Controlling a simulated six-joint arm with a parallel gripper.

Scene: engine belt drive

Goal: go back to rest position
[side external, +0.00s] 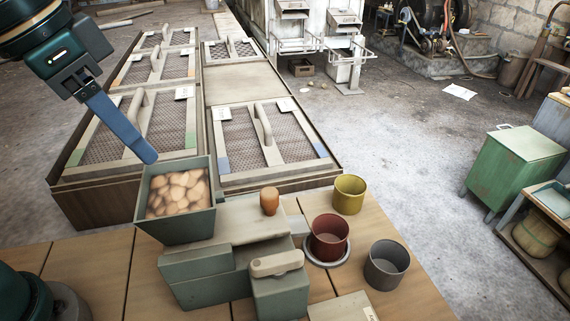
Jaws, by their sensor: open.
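My gripper (146,153) hangs at the upper left, pointing down and to the right. Its long blue finger ends just above the back left rim of a green hopper (178,229); I cannot tell whether it touches the rim. Only one finger shows clearly; the other is hidden behind it or merged with it. Nothing is seen held in it. The hopper is filled with round tan pieces (178,192) and sits on a green machine (215,256) with an orange knob (270,200) and a pale handle (277,263).
Right of the machine, a yellow cup (348,194), a red cup (329,238) on a round base and a grey cup (385,263) stand on the wooden table (90,282). Behind are mesh-covered trays (255,150). A green cabinet (510,165) stands right, beyond open floor.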

